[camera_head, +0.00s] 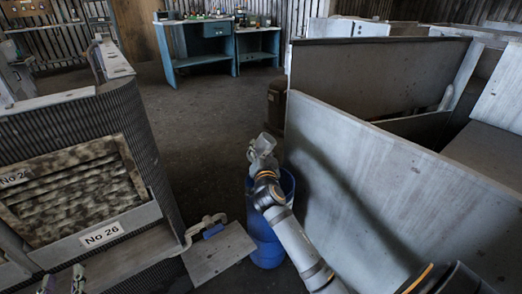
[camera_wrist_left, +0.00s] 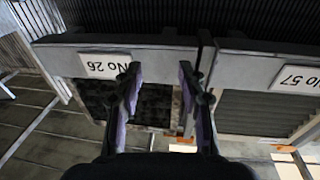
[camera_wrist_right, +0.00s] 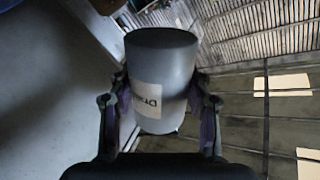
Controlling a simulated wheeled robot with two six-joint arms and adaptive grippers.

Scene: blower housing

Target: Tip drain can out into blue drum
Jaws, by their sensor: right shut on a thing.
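The drain can (camera_wrist_right: 160,75) is a grey cylinder with a white label, partly readable as "Dra". My right gripper (camera_wrist_right: 160,115) is shut on it, one finger on each side. In the head view the can (camera_head: 263,144) is held above the far side of the blue drum (camera_head: 268,245); its exact tilt and contents cannot be told. The drum stands on the floor, its opening partly covered by my right arm. My left gripper (camera_head: 63,281) is at the lower left, open and empty, its fingers (camera_wrist_left: 158,95) apart in front of the "No 26" housing (camera_wrist_left: 100,66).
Large grey panels (camera_head: 370,180) stand close to the right of the drum. A flat plate with a pipe handle (camera_head: 218,255) is left of the drum. The ribbed housing (camera_head: 85,180) fills the left. Blue benches (camera_head: 205,50) stand at the back; the floor between is clear.

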